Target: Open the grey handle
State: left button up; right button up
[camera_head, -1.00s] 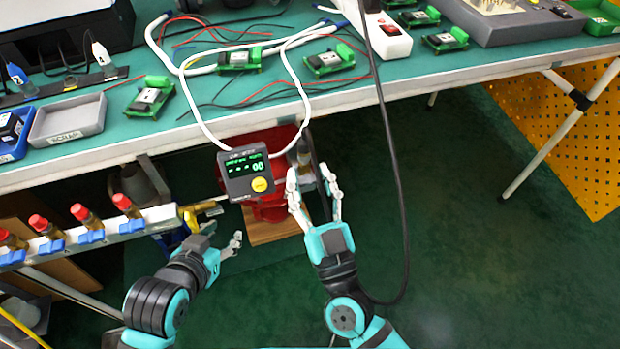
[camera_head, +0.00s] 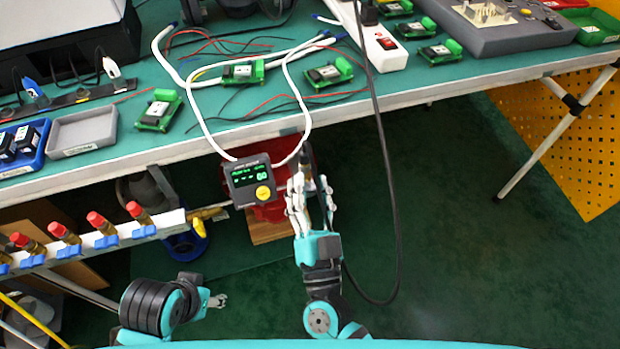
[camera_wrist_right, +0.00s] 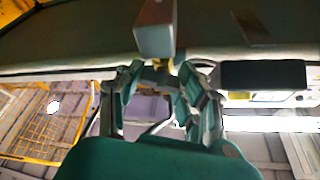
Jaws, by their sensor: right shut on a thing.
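A grey block-like part (camera_wrist_right: 155,28), which looks like the grey handle, stands at my right fingertips in the right wrist view, with a yellowish piece below it. My right gripper (camera_head: 312,190) is beside the display unit in the head view, with its fingers on either side of a small part at the red body. It also shows in the right wrist view (camera_wrist_right: 160,85), shut on the handle; the exact contact is hard to see. My left gripper (camera_head: 216,300) hangs low at left, away from everything; its finger opening is too small to judge.
The display unit (camera_head: 251,180) hangs in front of the red body (camera_head: 268,212) under the green workbench (camera_head: 420,85). A black cable (camera_head: 388,170) hangs right of my right gripper. A rail with red-capped fittings (camera_head: 90,240) lies at left. Open floor is at right.

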jog(key=shift+m, duration=0.5)
jog(key=o, duration=1.2)
jog(key=shift+s+f, duration=0.1)
jog(key=shift+s, duration=0.05)
jog(key=v, duration=1.2)
jog(key=shift+a, duration=0.1)
